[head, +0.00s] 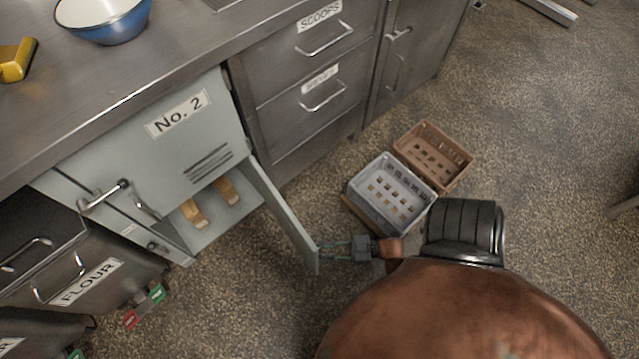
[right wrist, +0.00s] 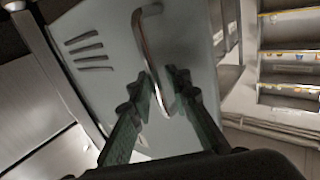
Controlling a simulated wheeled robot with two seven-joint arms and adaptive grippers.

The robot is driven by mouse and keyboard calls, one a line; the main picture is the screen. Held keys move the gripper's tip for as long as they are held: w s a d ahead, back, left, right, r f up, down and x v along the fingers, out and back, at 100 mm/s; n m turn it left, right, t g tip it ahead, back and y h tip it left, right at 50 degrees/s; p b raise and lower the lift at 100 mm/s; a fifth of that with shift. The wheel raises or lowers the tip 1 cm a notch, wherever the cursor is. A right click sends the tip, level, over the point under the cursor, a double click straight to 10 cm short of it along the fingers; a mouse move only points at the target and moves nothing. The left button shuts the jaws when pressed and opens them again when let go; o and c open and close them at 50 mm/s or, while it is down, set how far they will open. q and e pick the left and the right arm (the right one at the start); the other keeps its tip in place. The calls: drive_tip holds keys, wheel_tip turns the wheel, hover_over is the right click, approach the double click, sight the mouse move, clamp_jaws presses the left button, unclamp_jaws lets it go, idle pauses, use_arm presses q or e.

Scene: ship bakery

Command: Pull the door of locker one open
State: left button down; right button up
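The grey locker labelled No. 2 (head: 165,130) is under the counter at left in the head view, its front closed. Below it a compartment (head: 232,212) is open, with two tan objects inside. Its door (head: 285,215) is swung out to the right; no number shows on it. My right gripper (head: 322,253) is at the door's outer end. In the right wrist view the door's slotted face (right wrist: 115,30) and its bar handle (right wrist: 142,35) show. The handle lies between my right fingers (right wrist: 162,78), which stand apart around it. My left gripper is out of view.
A grey crate (head: 352,200) and a brown crate (head: 467,160) stand on the floor just beyond my right gripper. Drawers (head: 300,85) line the counter front. Flour bins (head: 100,255) stand at left.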

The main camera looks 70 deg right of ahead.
drive_tip(key=shift+o, duration=0.6)
drive_tip(key=shift+w+d, duration=0.1)
drive_tip(key=shift+w, duration=0.05)
drive_tip(key=v, duration=1.2)
drive_tip(key=shift+c, duration=0.4)
